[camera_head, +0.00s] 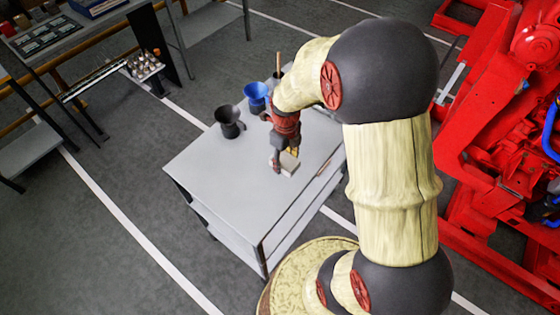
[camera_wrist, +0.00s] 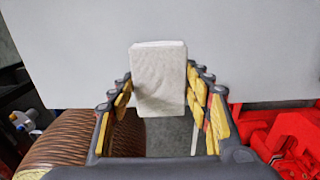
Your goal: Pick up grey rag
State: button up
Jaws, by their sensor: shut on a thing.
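The grey rag (camera_wrist: 159,75) is a pale, folded block held between the fingertips of my gripper (camera_wrist: 160,88) in the wrist view. My gripper is shut on it, with a finger on each side. In the head view the rag (camera_head: 290,163) shows beside my gripper (camera_head: 282,160), over the front right part of the light grey table (camera_head: 215,180). I cannot tell whether the rag is clear of the tabletop or touching it.
A dark jug (camera_head: 229,121) and a blue jug (camera_head: 255,96) stand at the table's back edge, near a wooden handle (camera_head: 279,64). Red machinery (camera_head: 480,130) is at the right. A workbench (camera_head: 45,40) is at upper left. The table's left part is clear.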

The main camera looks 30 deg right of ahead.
aim_at(292, 164)
jog(key=s+r, duration=0.1)
jog(key=r, duration=0.1)
jog(key=s+d+r+p, duration=0.1)
jog(key=r, duration=0.1)
jog(key=shift+s+d, duration=0.1)
jog(key=shift+s, duration=0.25)
jog(key=s+d+r+p, duration=0.1)
jog(key=s+d+r, duration=0.2)
jog(key=s, duration=0.5)
jog(key=shift+s+d+r, duration=0.2)
jog(key=shift+s+r, duration=0.05)
jog(key=shift+r, duration=0.1)
jog(key=o, duration=0.7)
jog(key=c, duration=0.3)
